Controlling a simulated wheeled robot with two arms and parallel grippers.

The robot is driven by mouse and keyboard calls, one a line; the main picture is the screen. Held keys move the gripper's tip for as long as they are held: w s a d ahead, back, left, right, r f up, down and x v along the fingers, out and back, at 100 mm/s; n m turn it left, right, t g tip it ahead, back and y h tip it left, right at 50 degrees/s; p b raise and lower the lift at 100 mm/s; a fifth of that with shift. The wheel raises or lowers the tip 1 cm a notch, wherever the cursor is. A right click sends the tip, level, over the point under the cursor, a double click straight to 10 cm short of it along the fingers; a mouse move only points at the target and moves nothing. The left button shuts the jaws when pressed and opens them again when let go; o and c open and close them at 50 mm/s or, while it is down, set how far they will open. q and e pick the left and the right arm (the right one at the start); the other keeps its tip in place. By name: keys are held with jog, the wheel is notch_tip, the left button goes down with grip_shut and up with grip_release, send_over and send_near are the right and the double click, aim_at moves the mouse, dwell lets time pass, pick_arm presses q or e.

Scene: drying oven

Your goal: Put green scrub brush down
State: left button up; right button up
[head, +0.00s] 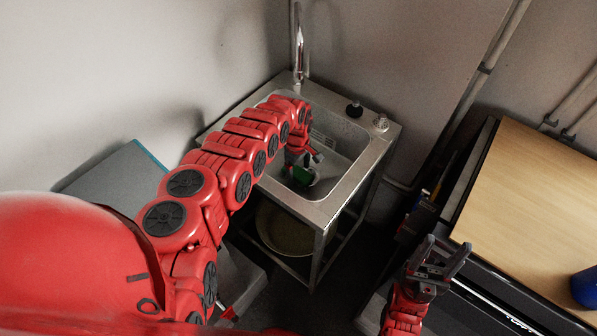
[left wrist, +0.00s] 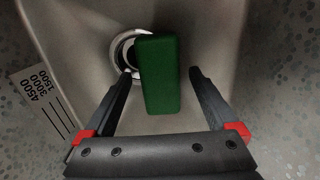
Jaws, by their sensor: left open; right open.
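The green scrub brush (head: 303,175) is in the basin of the metal sink (head: 347,182). In the left wrist view the brush (left wrist: 160,75) is a dark green block beside and partly over the round drain ring (left wrist: 122,48). My left gripper (head: 308,165) reaches down into the basin and partly covers the brush in the head view. In the left wrist view my left gripper (left wrist: 162,72) is open, with a finger on each side of the brush and gaps between. My right gripper (head: 443,258) is open and empty, away from the sink at the lower right.
A round pan (head: 285,230) is on the shelf below. A wooden-topped counter (head: 530,190) with a blue object (head: 585,288) is at the right. Basin walls surround my left gripper.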

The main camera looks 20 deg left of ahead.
aim_at(298, 171)
pick_arm(q)
notch_tip(298, 171, up, 11)
jog(key=shift+a+f, duration=0.2)
jog(key=shift+a, duration=0.05)
jog(key=shift+w, duration=0.1)
dwell(0.5)
